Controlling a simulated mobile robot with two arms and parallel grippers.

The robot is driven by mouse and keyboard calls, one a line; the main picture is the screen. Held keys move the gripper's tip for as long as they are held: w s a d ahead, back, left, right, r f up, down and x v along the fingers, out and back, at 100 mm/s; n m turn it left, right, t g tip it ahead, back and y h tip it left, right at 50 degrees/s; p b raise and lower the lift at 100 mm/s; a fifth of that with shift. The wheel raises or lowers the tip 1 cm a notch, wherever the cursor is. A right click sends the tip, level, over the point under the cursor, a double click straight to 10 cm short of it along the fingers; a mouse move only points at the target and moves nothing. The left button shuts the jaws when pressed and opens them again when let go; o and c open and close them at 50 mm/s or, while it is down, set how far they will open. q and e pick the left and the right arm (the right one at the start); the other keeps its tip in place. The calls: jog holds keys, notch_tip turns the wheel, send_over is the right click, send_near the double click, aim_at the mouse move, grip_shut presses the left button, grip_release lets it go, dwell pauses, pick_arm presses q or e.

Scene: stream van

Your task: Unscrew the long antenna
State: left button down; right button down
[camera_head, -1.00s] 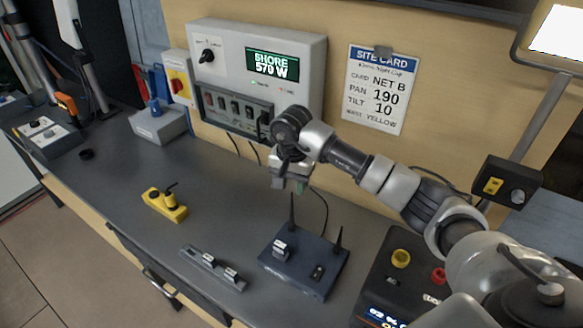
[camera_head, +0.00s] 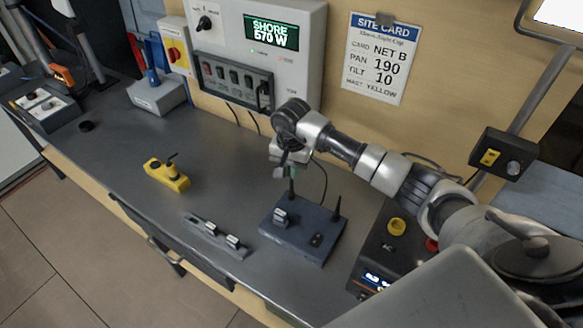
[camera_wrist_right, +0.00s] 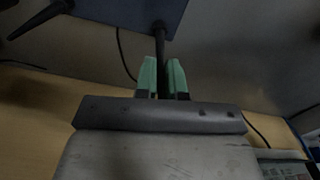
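The dark blue router box (camera_head: 290,238) stands on the grey bench with two black antennas. The longer antenna (camera_head: 291,187) is at its back left; the shorter one (camera_head: 337,208) is at its right side. My right gripper (camera_head: 289,172) is over the top of the long antenna, pointing down. In the right wrist view, the long antenna (camera_wrist_right: 161,35) runs from the box in between the green fingertips of my right gripper (camera_wrist_right: 162,75). The gap on either side is too small and dark to tell whether they press on it. My left gripper is not in view.
A grey strip with several small parts (camera_head: 217,236) lies left of the router. A yellow device (camera_head: 166,174) sits farther left. A black console with knobs (camera_head: 378,262) stands to the right. A wall power panel (camera_head: 262,55) is behind.

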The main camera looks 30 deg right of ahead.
dwell(0.4)
jog(key=shift+n+b, duration=1.25)
jog(key=shift+n, duration=0.15)
jog(key=shift+n+b, duration=0.35)
jog(key=shift+n, duration=0.05)
jog(key=shift+n, duration=0.3)
jog(key=shift+n+b, duration=1.5)
jog(key=shift+n+b, duration=0.3)
jog(key=shift+n, duration=0.1)
jog(key=shift+n+b, duration=1)
jog(key=shift+n, duration=0.3)
